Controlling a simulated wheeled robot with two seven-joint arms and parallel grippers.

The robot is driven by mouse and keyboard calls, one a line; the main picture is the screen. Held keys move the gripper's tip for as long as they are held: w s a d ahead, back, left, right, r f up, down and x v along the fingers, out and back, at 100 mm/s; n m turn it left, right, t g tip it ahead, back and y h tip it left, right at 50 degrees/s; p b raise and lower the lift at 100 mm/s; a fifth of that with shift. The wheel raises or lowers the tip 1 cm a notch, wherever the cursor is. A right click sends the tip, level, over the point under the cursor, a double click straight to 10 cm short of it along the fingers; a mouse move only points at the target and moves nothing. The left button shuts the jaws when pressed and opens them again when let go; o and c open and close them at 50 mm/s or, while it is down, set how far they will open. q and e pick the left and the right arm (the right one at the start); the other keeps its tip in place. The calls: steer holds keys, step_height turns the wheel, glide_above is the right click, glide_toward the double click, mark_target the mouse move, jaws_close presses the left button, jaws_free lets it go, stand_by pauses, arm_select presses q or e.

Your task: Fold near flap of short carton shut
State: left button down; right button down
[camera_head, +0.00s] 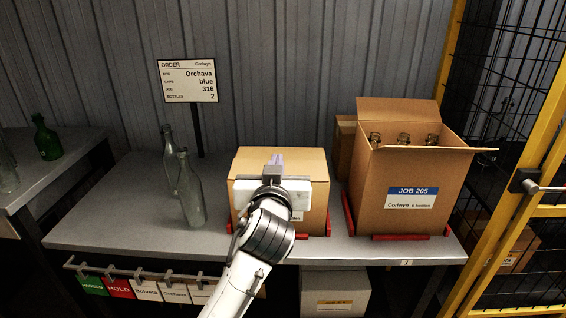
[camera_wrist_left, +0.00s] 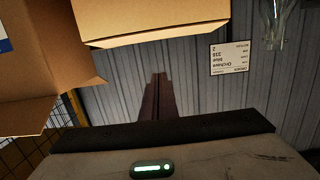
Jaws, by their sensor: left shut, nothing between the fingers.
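The short carton (camera_head: 313,168) stands mid-bench in the head view, behind my left gripper. Its top looks covered by flat tan board. My wrist hides the middle of its front and most of its label, so I cannot tell exactly how the near flap lies. My left gripper (camera_head: 277,159) is shut and empty, with its fingertips in front of the carton's top in the picture. In the left wrist view its fingers (camera_wrist_left: 156,95) are together, and a tan carton (camera_wrist_left: 160,20) shows above them, apart from them in the picture. My right gripper is not in view.
A tall open carton (camera_head: 408,208) with several bottles stands to the right, its flaps spread. Two clear glass bottles (camera_head: 190,195) stand to the left, near an order sign (camera_head: 187,81). Red guides (camera_head: 400,237) edge the carton places. A yellow-framed fence (camera_head: 505,215) bounds the right.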

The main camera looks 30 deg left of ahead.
arm_select(q)
steer(key=x, duration=0.8)
steer(key=shift+w+a+r, duration=0.1)
steer(key=shift+w+a, duration=0.1)
steer(key=shift+w, duration=0.05)
steer(key=f, duration=0.2)
steer(key=shift+w+a+f, duration=0.2)
steer(key=shift+w+f, duration=0.1)
steer(key=shift+w, duration=0.05)
steer(key=shift+w+f, duration=0.1)
steer(key=shift+f, duration=0.7)
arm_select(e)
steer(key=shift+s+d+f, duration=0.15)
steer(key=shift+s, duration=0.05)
